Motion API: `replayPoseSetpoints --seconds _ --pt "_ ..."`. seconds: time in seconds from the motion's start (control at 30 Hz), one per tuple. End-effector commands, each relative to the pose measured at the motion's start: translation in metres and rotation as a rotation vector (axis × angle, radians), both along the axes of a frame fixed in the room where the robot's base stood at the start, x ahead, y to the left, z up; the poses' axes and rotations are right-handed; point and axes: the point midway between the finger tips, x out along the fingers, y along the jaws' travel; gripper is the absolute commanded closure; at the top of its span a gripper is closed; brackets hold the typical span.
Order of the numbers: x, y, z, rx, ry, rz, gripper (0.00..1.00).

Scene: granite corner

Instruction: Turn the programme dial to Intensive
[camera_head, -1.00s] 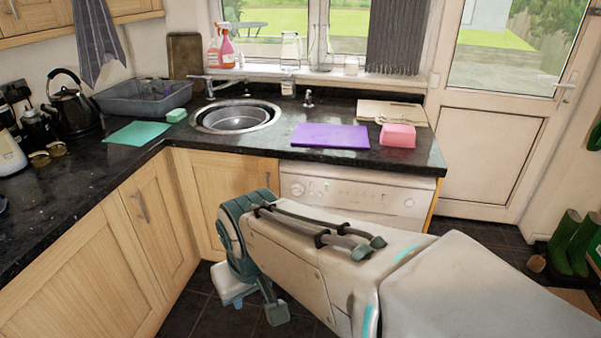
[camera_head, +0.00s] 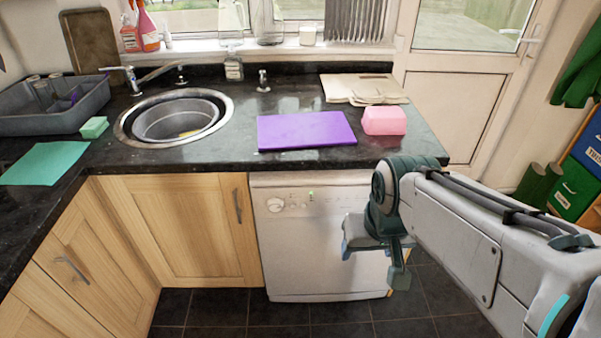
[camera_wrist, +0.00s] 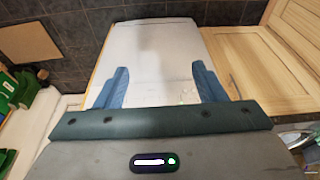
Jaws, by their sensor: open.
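The white dishwasher (camera_head: 315,255) stands under the worktop, its door shut. The dial's setting is too small to read. My gripper (camera_head: 372,262) is open and empty in front of the dishwasher's right side, apart from the dial. My arm hides the panel's right end. In the wrist view the dishwasher front (camera_wrist: 155,50) appears upside down between my open fingers (camera_wrist: 161,85); the dial cannot be made out there.
Wooden cupboards (camera_head: 170,230) adjoin the dishwasher on the left. The dark worktop (camera_head: 225,160) above holds a purple board (camera_head: 305,130), a pink block (camera_head: 385,121) and a sink (camera_head: 128,127). Tiled floor (camera_head: 270,312) in front is clear. Green boots (camera_head: 535,185) stand at right.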

Motion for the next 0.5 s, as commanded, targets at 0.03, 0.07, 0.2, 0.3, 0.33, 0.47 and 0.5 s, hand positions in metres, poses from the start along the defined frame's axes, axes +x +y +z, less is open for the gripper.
replayPoseSetpoints --seconds 0.03,0.07,0.2,0.3,0.33,0.47,0.5 --pt "0.006 0.005 -0.009 0.011 0.004 0.029 0.36" --pt "0.011 0.012 -0.014 0.019 0.003 0.063 0.36" --pt "0.042 0.036 -0.049 0.053 -0.013 0.189 0.36" --pt "0.065 0.053 -0.081 0.058 -0.032 0.275 0.36" --pt "0.072 0.058 -0.091 0.054 -0.039 0.3 0.36" --pt "0.096 0.078 -0.136 0.013 -0.07 0.406 0.36" --pt "0.102 0.083 -0.15 -0.008 -0.078 0.438 0.36"
